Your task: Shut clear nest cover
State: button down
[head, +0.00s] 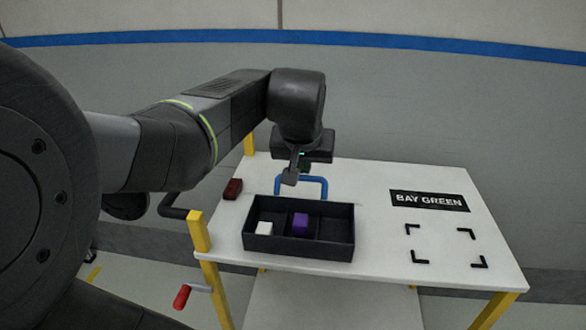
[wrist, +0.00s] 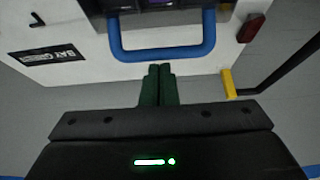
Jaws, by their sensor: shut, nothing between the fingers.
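A black open-topped nest tray (head: 300,250) stands on the white table, with a white cube (head: 265,228) in its left compartment and a purple cube (head: 300,223) in the middle one. The right compartment looks empty. A blue U-shaped handle (head: 325,188) is behind the tray's far edge; it also shows in the wrist view (wrist: 165,54). The clear cover panel itself cannot be made out. My gripper (head: 290,178) is shut and empty, close to the handle. In the wrist view its fingertips (wrist: 160,67) are near the handle's bar; whether they touch it cannot be told.
A dark red block (head: 232,189) lies on the table (head: 380,245) left of the tray. A BAY GREEN label (head: 429,201) and black corner marks (head: 476,262) are at the right. A red-handled crank (head: 182,296) sticks out low at the left. The table between tray and marks is clear.

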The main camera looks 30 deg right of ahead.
jog(key=s+a+f+t+h+b, duration=0.3)
jog(key=f+b, duration=0.4)
jog(key=b, duration=0.8)
jog(key=shift+s+a+t+h, duration=0.4)
jog(key=shift+s+a+t, duration=0.4)
jog(key=shift+s, duration=0.5)
jog(key=shift+a+f, duration=0.1)
jog(key=shift+f, duration=0.2)
jog(key=s+a+r+p, duration=0.4)
jog(key=s+a+r, duration=0.1)
jog(key=r, duration=0.3)
jog(key=shift+s+a+r, duration=0.15)
jog(key=shift+s+r, duration=0.2)
jog(key=shift+s, duration=0.35)
